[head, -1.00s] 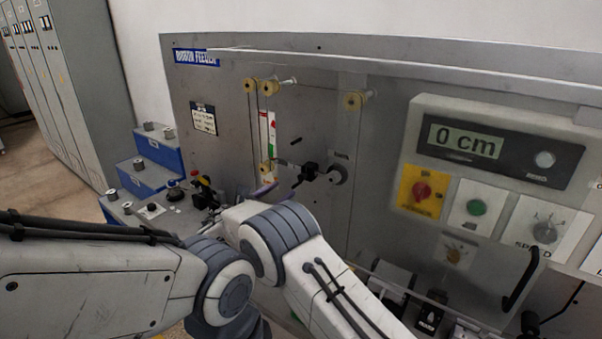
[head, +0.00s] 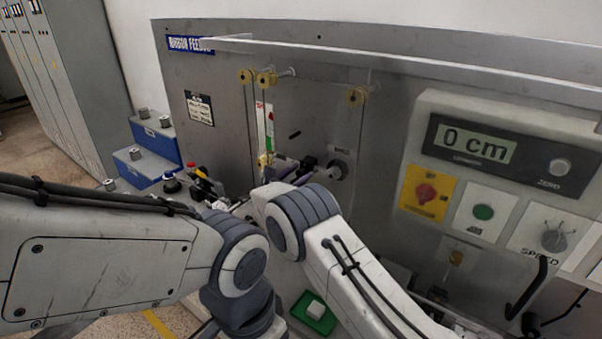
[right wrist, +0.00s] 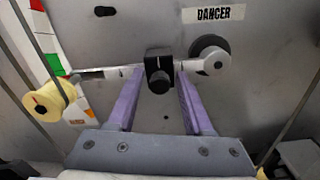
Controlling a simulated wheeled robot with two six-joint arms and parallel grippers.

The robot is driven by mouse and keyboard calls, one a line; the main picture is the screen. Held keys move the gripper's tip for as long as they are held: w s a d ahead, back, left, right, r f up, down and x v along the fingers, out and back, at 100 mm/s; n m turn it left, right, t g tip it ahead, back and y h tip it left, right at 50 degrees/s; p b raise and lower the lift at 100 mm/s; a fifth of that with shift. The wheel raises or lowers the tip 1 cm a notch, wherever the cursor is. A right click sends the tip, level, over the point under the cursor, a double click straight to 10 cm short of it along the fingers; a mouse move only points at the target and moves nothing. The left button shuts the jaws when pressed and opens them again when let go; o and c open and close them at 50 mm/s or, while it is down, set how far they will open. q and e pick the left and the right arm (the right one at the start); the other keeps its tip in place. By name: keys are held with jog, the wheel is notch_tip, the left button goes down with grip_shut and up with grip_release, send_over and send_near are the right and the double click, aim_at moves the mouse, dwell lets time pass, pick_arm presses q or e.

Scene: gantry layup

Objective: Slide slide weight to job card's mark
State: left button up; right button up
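The slide weight is a small black block with a knob (right wrist: 158,74), sitting on a pale horizontal lever (right wrist: 108,73) in the right wrist view. It also shows as a dark block (head: 308,163) in the head view. My right gripper (right wrist: 159,76) has its two purple fingers open, one on each side of the weight, with a gap on both sides. In the head view this gripper (head: 287,170) is partly hidden by my arm. The job card (head: 199,108) is on the panel at the left; its writing is too small to read. My left gripper is not in view.
The lever's round pivot (right wrist: 209,57) is right of the weight, below a DANGER label (right wrist: 220,14). A yellow roller (right wrist: 50,101) is at the left. Blue steps (head: 150,165) with grey cylinders stand at the left.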

jog(key=shift+w+d+r, duration=0.1)
jog(key=shift+d, duration=0.15)
grip_shut()
dwell(0.9)
